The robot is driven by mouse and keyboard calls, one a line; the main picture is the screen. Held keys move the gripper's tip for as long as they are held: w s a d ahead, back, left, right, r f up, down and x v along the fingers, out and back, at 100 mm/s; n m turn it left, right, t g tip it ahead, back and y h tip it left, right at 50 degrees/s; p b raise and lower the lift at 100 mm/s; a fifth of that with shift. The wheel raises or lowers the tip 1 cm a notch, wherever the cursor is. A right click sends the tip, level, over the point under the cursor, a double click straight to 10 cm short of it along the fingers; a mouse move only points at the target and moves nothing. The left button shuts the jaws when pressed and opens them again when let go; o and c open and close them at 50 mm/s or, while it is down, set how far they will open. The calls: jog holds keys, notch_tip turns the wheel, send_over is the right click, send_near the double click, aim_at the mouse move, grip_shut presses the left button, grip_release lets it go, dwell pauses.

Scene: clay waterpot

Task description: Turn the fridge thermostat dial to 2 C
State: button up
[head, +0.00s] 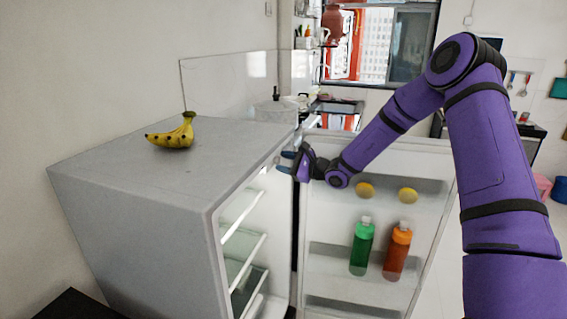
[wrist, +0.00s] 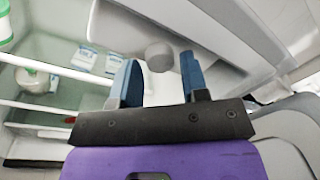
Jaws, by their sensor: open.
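The fridge (head: 130,205) stands at the left in the head view with its door open to the right. The thermostat dial (wrist: 158,55) is a small round pale grey knob on the fridge's inner housing in the wrist view. My gripper (head: 285,162) is at the fridge's upper front opening. In the wrist view my gripper (wrist: 157,68) is open, with one blue finger on each side of the dial. I cannot tell whether either finger touches it. The dial's marks are not readable, and the dial is hidden in the head view.
The open fridge door (head: 325,235) holds a green bottle (head: 361,248), an orange bottle (head: 397,252) and two yellow round items. A bunch of bananas (head: 173,137) lies on the fridge top. Lit shelves (wrist: 60,105) with several items are inside.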

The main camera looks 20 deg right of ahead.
jog(key=shift+w+a, duration=0.15)
jog(key=shift+a, duration=0.05)
jog(key=c, duration=0.6)
jog(key=shift+c, duration=0.2)
jog(key=shift+m, duration=0.3)
jog(key=m, duration=0.6)
jog(key=shift+r+g, duration=0.1)
jog(key=shift+g, duration=0.2)
jog(key=m, duration=0.6)
jog(key=shift+g, duration=0.4)
